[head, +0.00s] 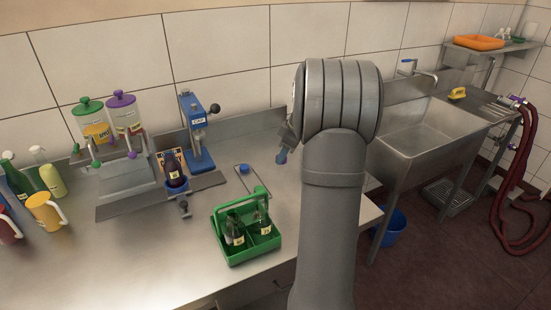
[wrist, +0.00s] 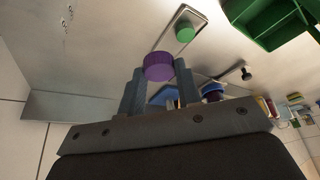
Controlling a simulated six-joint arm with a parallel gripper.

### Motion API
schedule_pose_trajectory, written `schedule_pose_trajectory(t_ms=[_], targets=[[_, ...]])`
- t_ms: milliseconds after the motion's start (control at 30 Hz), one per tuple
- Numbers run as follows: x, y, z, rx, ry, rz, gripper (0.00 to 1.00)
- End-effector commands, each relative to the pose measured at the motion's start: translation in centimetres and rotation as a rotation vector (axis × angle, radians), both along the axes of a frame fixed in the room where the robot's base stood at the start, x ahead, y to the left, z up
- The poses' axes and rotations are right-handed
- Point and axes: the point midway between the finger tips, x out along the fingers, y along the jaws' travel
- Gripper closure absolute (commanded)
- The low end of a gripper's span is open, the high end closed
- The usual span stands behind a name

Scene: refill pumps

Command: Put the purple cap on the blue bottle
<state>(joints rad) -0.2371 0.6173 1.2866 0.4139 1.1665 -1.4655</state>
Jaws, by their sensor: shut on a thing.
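The purple cap (wrist: 158,66) is between the two fingers of my gripper (wrist: 160,82) in the wrist view, and they are shut on it. In the head view my gripper (head: 284,148) is mostly hidden behind my own arm, above the counter. A dark bottle (head: 173,166), bluish-purple with a label, stands upright by the blue press at the left and is the likely blue bottle. My gripper is well to its right and apart from it. Whether its mouth is bare is too small to tell.
A blue press (head: 195,130) stands behind the bottle. A green crate (head: 243,252) with dark bottles is at the counter front. Two dispensers (head: 125,112), jugs (head: 46,212) and bottles crowd the left. A small plate with a round button (wrist: 185,32) lies near the crate. A sink (head: 425,130) is right.

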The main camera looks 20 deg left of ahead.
Motion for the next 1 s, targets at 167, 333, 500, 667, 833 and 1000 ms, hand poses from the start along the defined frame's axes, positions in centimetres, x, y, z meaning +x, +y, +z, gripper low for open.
schedule_pose_trajectory(t_ms=[167,333,500,667,833,1000], targets=[[1.2,3.6,2.6,0.002,-0.004,-0.094,0.82],[2.1,8.6,6.0,0.002,-0.006,-0.245,0.82],[2.4,13.2,9.4,0.003,-0.007,-0.400,0.82],[2.0,17.1,12.3,0.003,-0.005,-0.539,0.82],[1.3,20.6,15.2,0.003,-0.004,-0.675,0.82],[-0.7,24.8,17.9,0.002,-0.003,-0.738,0.82]])
